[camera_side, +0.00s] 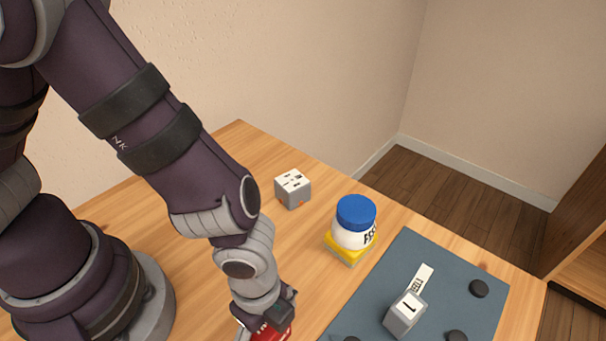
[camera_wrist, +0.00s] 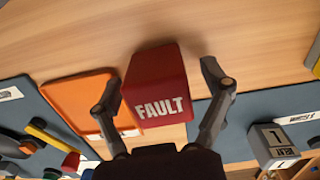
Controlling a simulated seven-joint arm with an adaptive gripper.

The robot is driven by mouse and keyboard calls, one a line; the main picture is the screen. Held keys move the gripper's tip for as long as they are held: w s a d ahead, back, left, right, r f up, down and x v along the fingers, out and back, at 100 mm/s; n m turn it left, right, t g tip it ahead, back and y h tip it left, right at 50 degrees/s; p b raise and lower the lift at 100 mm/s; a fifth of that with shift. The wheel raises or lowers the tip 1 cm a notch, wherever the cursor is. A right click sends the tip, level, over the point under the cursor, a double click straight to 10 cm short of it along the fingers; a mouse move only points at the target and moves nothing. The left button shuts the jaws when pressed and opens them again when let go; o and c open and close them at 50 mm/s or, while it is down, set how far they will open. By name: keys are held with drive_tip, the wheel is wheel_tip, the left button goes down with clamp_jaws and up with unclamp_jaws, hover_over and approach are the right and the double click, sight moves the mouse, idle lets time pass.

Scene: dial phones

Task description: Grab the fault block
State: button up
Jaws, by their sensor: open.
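The fault block is a red block (camera_wrist: 158,88) with white "FAULT" lettering, standing on the wooden table in the wrist view. My gripper (camera_wrist: 164,85) is open, with one finger on each side of the red block. I cannot tell whether either finger touches it. In the side view my gripper (camera_side: 262,325) is low at the bottom edge, and part of the red block (camera_side: 272,334) shows beside it. The rest of the block there is hidden or cut off.
A blue-lidded white jar (camera_side: 354,224) stands on a yellow base (camera_side: 347,250). A grey block (camera_side: 293,189) stands behind. A blue-grey mat (camera_side: 385,285) holds a grey "1" block (camera_side: 405,314) and dark discs. An orange tray (camera_wrist: 75,95) lies left of the fault block.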

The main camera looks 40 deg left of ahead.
drive_tip(key=c, duration=1.3)
drive_tip(key=shift+o, duration=0.2)
